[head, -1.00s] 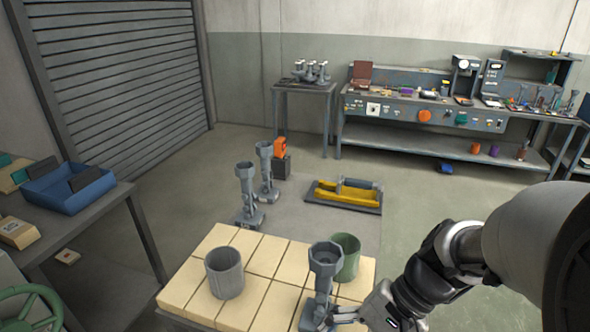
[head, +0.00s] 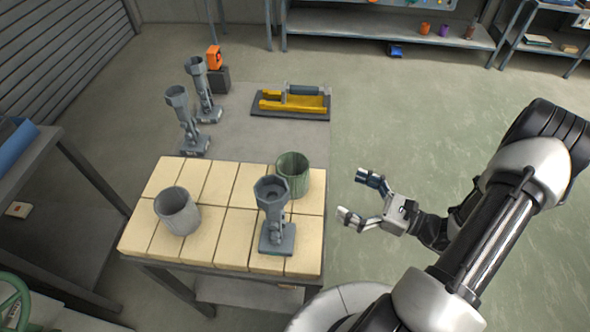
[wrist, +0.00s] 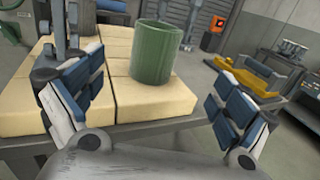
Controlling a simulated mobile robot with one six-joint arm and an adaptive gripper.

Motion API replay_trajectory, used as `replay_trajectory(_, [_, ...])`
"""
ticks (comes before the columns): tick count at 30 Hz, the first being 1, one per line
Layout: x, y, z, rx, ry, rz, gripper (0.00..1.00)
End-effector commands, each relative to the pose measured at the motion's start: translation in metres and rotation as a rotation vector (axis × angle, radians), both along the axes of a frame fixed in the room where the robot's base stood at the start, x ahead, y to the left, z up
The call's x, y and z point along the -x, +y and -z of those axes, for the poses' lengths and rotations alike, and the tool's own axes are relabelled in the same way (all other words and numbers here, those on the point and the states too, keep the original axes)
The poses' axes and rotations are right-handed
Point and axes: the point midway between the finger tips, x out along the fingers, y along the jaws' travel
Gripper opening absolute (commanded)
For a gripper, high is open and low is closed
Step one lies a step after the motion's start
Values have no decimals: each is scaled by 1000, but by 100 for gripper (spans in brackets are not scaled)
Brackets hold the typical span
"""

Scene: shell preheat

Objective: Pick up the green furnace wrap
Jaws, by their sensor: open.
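The green furnace wrap (head: 294,172) is a ribbed, open-topped cylinder standing upright on the tan brick tabletop, near its far right corner. It also shows in the wrist view (wrist: 153,54), upright between and beyond my fingers. My gripper (head: 358,199) is open and empty, to the right of the table and apart from the wrap. In the wrist view its two blue-padded fingers (wrist: 160,102) are spread wide. In the head view, a grey stand with a cup-shaped top (head: 273,218) stands just in front of the wrap and hides its lower left part.
A grey cylinder (head: 178,211) stands on the left of the brick table (head: 160,180). Two grey stands (head: 187,125) (head: 205,95) and a yellow tool in a dark tray (head: 291,102) are beyond the table.

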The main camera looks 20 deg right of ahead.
Motion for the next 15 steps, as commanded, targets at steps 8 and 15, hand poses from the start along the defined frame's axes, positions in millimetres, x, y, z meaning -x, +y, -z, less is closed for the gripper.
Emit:
replay_trajectory(8, [-43, 46, 1, 2, 1, -12, 95])
replay_trajectory(15, [-71, 74, 1, 3, 0, -9, 95])
